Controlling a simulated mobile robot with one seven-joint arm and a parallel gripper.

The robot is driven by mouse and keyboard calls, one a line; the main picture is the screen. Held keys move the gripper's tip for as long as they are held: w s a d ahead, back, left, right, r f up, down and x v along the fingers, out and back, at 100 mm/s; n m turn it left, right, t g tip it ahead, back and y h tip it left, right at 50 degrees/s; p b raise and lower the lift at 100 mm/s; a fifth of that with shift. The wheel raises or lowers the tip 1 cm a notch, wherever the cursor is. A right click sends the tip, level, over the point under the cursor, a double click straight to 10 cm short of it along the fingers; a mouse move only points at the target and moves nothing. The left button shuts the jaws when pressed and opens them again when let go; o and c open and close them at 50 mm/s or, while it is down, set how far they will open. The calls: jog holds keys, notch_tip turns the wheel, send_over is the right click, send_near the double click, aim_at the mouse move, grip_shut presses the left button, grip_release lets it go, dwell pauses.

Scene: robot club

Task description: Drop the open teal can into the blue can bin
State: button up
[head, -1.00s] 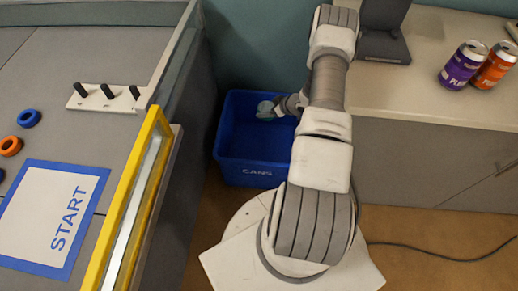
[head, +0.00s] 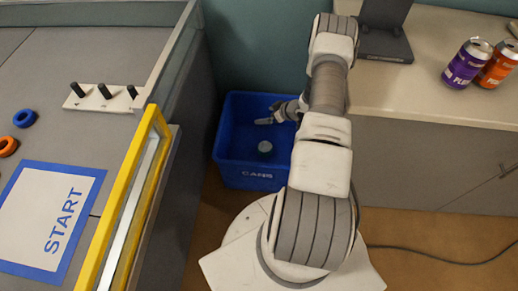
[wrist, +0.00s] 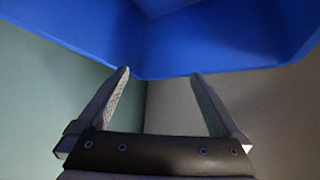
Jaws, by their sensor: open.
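The blue can bin (head: 235,174), lettered CANS, stands on the floor between the grey table and the counter. The teal can (head: 265,147) is inside the bin, low down, with its round silvery end showing. My gripper (head: 266,121) is over the back part of the bin, above and apart from the can. In the wrist view my gripper (wrist: 160,75) has its two fingers wide apart with nothing between them. The bin's blue wall (wrist: 200,40) fills the top of that view.
A purple can (head: 466,64) and an orange can (head: 498,64) stand on the counter (head: 420,90) at right. The grey table (head: 130,40) with a yellow-edged rail (head: 120,205) is close on the bin's left. A black cable lies on the floor at right.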

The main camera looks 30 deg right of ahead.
jog(key=w+a+r+p, duration=0.1)
jog(key=a+r+p, duration=0.3)
jog(key=r, duration=0.6)
jog(key=w+a+r+m+p, duration=0.1)
jog(key=a+r+p, duration=0.3)
jog(key=r, duration=0.6)
jog(key=w+a+r+h+p, duration=0.1)
jog(key=w+a+r+p, duration=0.2)
jog(key=r, duration=0.7)
jog(key=shift+w+a+r+m+p, duration=0.2)
jog(key=shift+a+m+p, duration=0.1)
jog(key=shift+a+p, duration=0.8)
jog(key=shift+a+r, duration=0.1)
